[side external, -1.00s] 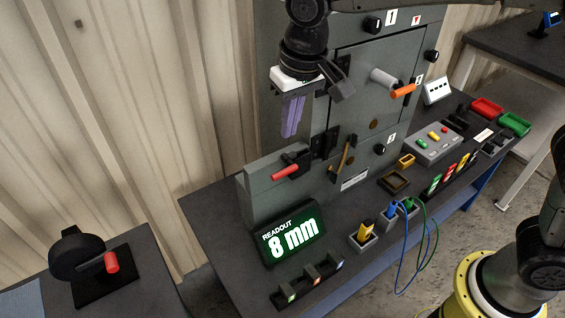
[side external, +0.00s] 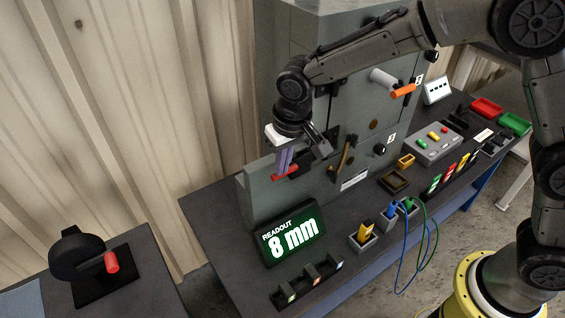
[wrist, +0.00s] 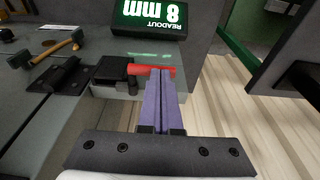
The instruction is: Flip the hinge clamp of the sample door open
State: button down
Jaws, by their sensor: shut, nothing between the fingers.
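The clamp shows as a red handle (side external: 285,172) on a dark mount, low on the left of the grey enclosure. In the wrist view the red handle (wrist: 140,70) points sideways from its black block (wrist: 112,70). My gripper (side external: 285,168) is above and at this handle, its purple fingers pointing down. In the wrist view the gripper (wrist: 159,73) is shut with nothing between the fingers, and its tips overlap part of the red handle. I cannot tell whether they touch it. My wrist and arm hide part of the enclosure front.
A readout (side external: 290,236) showing 8 mm stands just below the clamp. A brass-coloured lever (side external: 346,154) is to the right of it. An orange-tipped handle (side external: 402,91) sticks out higher up. Plugs with cables (side external: 392,211) stand on the bench. A red-handled device (side external: 78,254) is on the left table.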

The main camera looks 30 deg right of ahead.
jog(key=shift+a+f+h, duration=0.2)
jog(key=shift+a+h, duration=0.05)
jog(key=shift+h, duration=0.35)
notch_tip(320, 180, down, 7)
jog(key=n+h, duration=0.1)
jog(key=h, duration=0.8)
jog(key=shift+d+f, duration=0.2)
jog(key=shift+d, duration=0.1)
dwell(0.5)
jog(key=shift+d+f+h, duration=0.15)
jog(key=shift+h, duration=0.15)
dwell(0.3)
jog(key=s+a, duration=0.2)
jog(key=a, duration=1.2)
jog(key=shift+s, duration=0.35)
